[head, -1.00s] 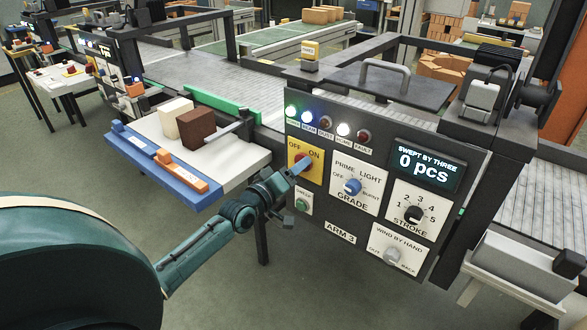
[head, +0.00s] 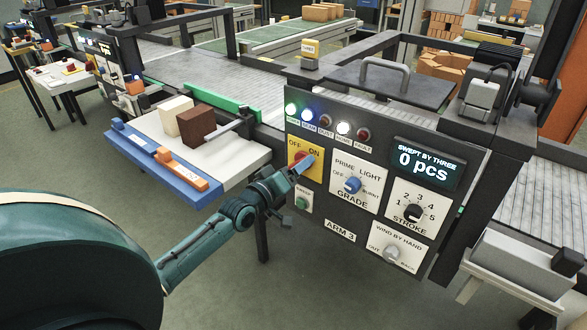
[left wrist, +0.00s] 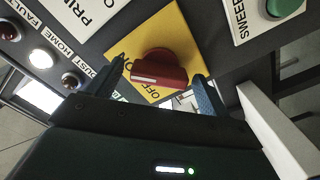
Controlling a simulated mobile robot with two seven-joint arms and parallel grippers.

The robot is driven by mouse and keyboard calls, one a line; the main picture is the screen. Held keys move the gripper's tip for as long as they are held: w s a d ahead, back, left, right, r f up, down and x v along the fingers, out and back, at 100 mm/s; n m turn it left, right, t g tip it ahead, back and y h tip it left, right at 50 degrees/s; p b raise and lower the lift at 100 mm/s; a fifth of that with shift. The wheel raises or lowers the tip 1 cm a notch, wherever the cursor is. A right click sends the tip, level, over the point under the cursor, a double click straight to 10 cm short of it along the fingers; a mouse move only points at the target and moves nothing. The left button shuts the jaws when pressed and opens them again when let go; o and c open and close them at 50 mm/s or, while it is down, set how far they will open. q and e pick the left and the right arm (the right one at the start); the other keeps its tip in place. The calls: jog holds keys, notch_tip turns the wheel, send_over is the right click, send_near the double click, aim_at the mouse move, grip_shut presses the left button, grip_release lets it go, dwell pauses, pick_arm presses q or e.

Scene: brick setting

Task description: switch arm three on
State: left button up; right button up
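The rotary switch on arm three's panel is a red knob (left wrist: 160,72) on a yellow plate marked OFF and ON; the plate also shows in the head view (head: 314,172). A white line marks the knob's left end in the left wrist view; I cannot tell for sure which label it points to. My left gripper (left wrist: 160,88) is open, its fingers apart on either side of the knob. In the head view my left gripper (head: 300,170) is at the plate and partly hides the knob. My right gripper is not in view.
The panel (head: 330,210) also carries a green sweep button (head: 302,203), a blue grade knob (head: 352,185), a black stroke knob (head: 413,211) and a display reading 0 pcs (head: 427,165). A white table (head: 235,165) with a cream and a brown brick (head: 197,127) stands left.

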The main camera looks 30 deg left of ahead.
pick_arm(q)
jog(key=shift+o, duration=0.2)
jog(key=s+a, duration=0.1)
jog(key=s, duration=1.2)
dwell(0.3)
jog(key=s+d+f+m+g+p, duration=0.1)
jog(key=s+d+f+m+g, duration=0.1)
jog(key=d, duration=0.5)
jog(key=s+d+f+m+g+h+p, duration=0.1)
jog(key=s+d+f+m+g, duration=0.2)
jog(key=s+d+f+m, duration=0.2)
jog(key=s+d+f+m+g+h+p, duration=0.1)
jog(key=s+d+f, duration=0.4)
jog(key=d, duration=0.5)
jog(key=s+m+g+p, duration=0.1)
jog(key=m, duration=0.1)
jog(key=shift+s+m, duration=0.3)
jog(key=shift+m, duration=0.1)
